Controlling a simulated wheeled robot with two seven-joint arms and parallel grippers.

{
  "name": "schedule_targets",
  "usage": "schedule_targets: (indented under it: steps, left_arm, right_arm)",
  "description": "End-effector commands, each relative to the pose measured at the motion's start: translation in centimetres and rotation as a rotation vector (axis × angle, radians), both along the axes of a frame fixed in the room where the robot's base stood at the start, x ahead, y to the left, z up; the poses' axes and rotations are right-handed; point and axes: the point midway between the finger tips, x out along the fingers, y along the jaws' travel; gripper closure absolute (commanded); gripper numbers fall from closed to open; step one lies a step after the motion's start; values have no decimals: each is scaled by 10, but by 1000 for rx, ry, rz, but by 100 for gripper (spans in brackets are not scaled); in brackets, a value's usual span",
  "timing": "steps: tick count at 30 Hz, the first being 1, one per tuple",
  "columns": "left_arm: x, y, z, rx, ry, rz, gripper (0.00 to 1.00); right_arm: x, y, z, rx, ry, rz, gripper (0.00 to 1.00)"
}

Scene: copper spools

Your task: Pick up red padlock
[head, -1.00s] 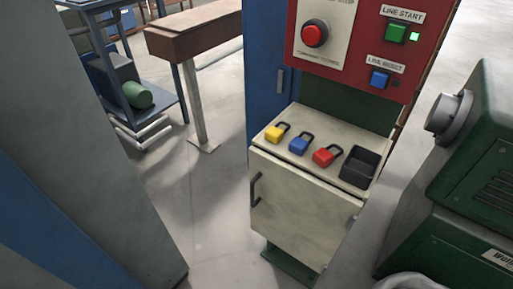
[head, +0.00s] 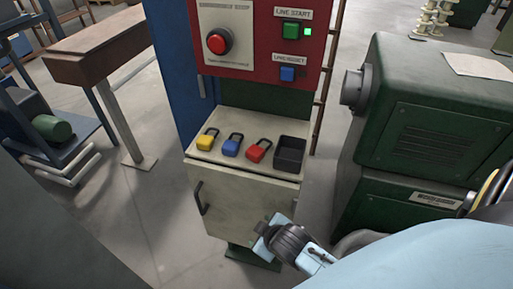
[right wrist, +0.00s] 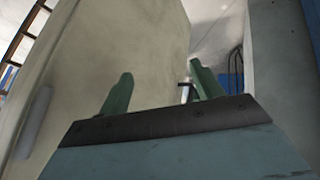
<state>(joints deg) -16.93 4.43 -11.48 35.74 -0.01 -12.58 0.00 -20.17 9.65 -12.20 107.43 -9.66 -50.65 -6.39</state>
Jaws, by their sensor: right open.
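The red padlock (head: 258,151) lies on top of a cream cabinet (head: 240,190), between a blue padlock (head: 231,146) and a black open bin (head: 290,153). A yellow padlock (head: 207,140) lies at the left of the row. My right arm comes in from the lower right in the head view, with its wrist in front of the cabinet, below the padlocks. In the right wrist view my right gripper (right wrist: 158,92) is open and empty, its two green fingers apart beside a pale panel. My left gripper is not in view.
A red control panel (head: 260,70) with several buttons stands above the cabinet's back. A green machine (head: 430,110) stands close on the right. A brown bench (head: 105,45) is at the upper left. The cabinet door has a dark handle (head: 201,198).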

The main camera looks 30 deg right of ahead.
Motion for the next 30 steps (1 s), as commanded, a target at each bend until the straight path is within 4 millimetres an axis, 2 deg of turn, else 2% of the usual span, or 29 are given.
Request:
schedule_targets:
  steps: [1,3,11,13,19,23,25,27,30]
  left_arm:
    - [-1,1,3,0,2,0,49]
    - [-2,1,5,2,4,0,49]
    - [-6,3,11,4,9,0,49]
    - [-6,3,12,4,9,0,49]
    - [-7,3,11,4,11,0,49]
    - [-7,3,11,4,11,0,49]
    - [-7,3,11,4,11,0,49]
    - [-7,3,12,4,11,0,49]
    - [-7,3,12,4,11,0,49]
  right_arm:
    - [6,1,29,-6,-36,5,35]
    - [11,1,58,-17,-72,8,35]
    - [18,1,147,-46,-188,15,35]
    - [36,2,183,-97,-301,59,35]
    - [94,19,249,-308,-641,247,35]
    - [122,42,302,-488,-891,398,35]
    - [132,60,334,-615,-1048,499,35]
    - [137,84,368,-768,-1223,622,35]
    - [133,124,405,-1024,-1480,825,35]
